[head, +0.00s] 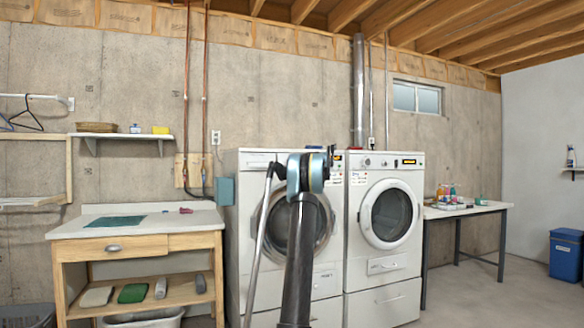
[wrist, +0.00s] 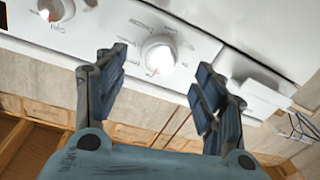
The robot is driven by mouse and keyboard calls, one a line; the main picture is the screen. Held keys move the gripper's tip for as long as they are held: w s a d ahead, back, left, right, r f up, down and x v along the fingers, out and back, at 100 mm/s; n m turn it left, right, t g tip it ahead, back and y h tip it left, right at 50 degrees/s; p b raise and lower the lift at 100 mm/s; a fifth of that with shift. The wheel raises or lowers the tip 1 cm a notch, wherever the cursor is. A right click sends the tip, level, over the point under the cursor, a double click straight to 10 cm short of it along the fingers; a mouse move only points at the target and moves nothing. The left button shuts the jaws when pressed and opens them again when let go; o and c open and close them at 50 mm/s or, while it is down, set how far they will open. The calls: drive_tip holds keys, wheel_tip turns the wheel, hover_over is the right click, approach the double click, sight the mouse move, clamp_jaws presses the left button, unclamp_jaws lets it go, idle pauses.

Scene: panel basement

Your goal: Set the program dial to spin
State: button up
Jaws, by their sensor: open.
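The right washing machine (head: 384,270) stands close beside the left one. A wooden workbench (head: 135,247) is on the left, a table with bottles (head: 470,209) on the right. A blue bin (head: 565,255) is at the far right. In the wrist view a white box-like part (wrist: 252,97) projects beside the right finger.

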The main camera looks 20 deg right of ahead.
drive_tip(key=shift+w+a, duration=0.15)
drive_tip(key=shift+w, duration=1.15)
drive_tip(key=shift+w+a, duration=0.1)
drive_tip(key=shift+w, duration=1.15)
drive_tip(key=c, duration=1.1)
